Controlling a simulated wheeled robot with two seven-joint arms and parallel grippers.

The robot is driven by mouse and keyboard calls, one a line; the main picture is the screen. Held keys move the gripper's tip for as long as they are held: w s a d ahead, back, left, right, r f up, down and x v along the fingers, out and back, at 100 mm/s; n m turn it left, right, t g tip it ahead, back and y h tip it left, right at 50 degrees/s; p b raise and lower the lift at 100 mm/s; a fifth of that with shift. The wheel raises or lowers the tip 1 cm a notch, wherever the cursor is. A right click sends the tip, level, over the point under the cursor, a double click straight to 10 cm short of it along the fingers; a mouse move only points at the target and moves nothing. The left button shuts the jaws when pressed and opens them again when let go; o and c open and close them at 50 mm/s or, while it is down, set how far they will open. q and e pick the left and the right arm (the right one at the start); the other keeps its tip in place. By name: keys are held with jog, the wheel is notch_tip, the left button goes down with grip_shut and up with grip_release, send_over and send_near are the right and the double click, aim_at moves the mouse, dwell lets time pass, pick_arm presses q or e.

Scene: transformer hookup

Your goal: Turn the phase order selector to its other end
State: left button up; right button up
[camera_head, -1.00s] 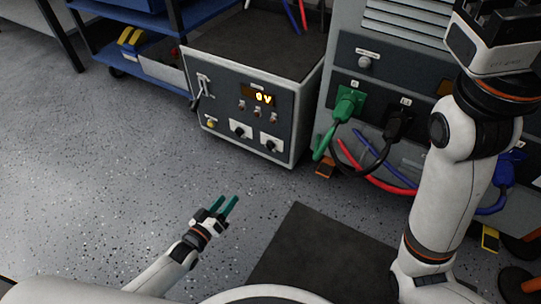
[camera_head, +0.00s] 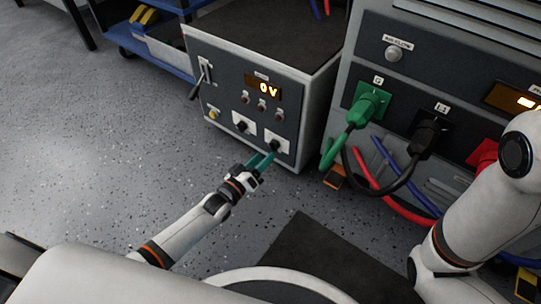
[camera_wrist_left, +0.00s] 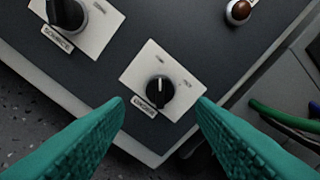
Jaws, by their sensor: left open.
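The phase order selector appears to be the right-hand black knob (camera_head: 275,145) on a white plate, low on the front of the grey control box (camera_head: 312,125). In the left wrist view the knob (camera_wrist_left: 160,92) sits near the middle, its white mark pointing up in the picture. Small print above it and the label below are too blurred to read surely. My right gripper is out of view.
A similar knob (camera_wrist_left: 66,14) marked SOURCE is beside it. The box also has a lever (camera_head: 198,85), a display (camera_head: 263,87) reading 0V and small switches. Right of it stands a cabinet with a green plug (camera_head: 368,103) and a black plug (camera_head: 428,135).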

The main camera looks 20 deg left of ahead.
aim_at(272, 150)
pick_arm(q)
jog(key=b+x, duration=0.1)
jog(key=x, duration=0.3)
jog(key=shift+w+d+b, duration=0.1)
jog(key=shift+w+b, duration=0.1)
jog(key=shift+b, duration=0.2)
jog(key=shift+c, duration=0.2)
jog(key=c, duration=0.9)
